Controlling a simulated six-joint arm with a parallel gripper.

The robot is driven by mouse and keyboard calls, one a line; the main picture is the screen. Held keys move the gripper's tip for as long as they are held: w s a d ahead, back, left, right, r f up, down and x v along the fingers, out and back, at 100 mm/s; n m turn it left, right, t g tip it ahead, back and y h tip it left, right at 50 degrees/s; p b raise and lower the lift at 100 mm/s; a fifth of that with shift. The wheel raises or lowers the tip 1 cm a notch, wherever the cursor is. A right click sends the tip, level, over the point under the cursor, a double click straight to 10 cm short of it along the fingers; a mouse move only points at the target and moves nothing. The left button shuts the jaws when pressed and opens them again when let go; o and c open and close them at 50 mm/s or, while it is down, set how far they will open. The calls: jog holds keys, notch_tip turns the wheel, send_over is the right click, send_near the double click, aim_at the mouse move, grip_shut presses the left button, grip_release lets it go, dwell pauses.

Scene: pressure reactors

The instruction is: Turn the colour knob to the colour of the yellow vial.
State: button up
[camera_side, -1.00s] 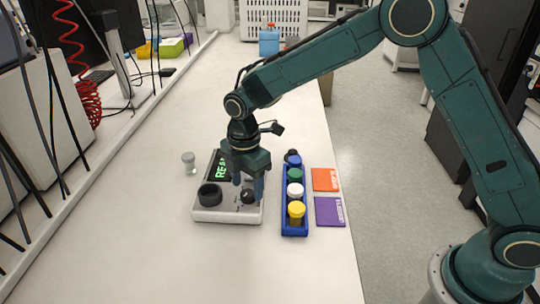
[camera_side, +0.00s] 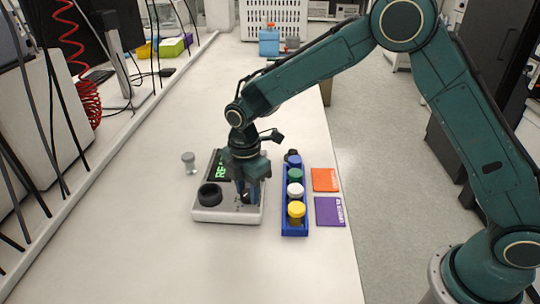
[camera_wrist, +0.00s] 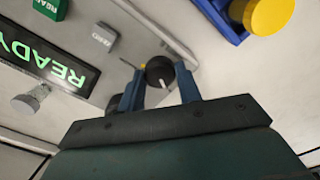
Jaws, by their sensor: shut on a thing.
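The colour knob (camera_wrist: 158,70) is a small black dial with a white pointer line on the reactor unit (camera_side: 228,216), a pale box with a display reading READY (camera_wrist: 45,68). My gripper (camera_wrist: 160,72) has one blue finger on each side of the knob and is shut on it; it also shows in the side view (camera_side: 247,196), pointing down. The yellow-capped vial (camera_side: 296,210) stands at the near end of the blue rack (camera_side: 287,229), right of the unit. Its cap shows at the wrist view's top right (camera_wrist: 268,14). The colour marks around the knob are mostly unreadable.
The rack also holds white (camera_side: 295,190), green (camera_side: 295,174) and blue-capped vials (camera_side: 294,159). Orange (camera_side: 325,180) and purple (camera_side: 329,211) squares lie to its right. A black round part (camera_side: 210,195) sits on the unit's left. A clear vial (camera_side: 189,162) stands behind left.

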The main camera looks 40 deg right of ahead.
jog(key=shift+m, duration=0.3)
jog(key=m, duration=1.7)
jog(key=shift+m, duration=0.4)
jog(key=m, duration=0.5)
jog(key=shift+w+m, duration=0.1)
jog(key=shift+m, duration=0.2)
jog(key=o, duration=1)
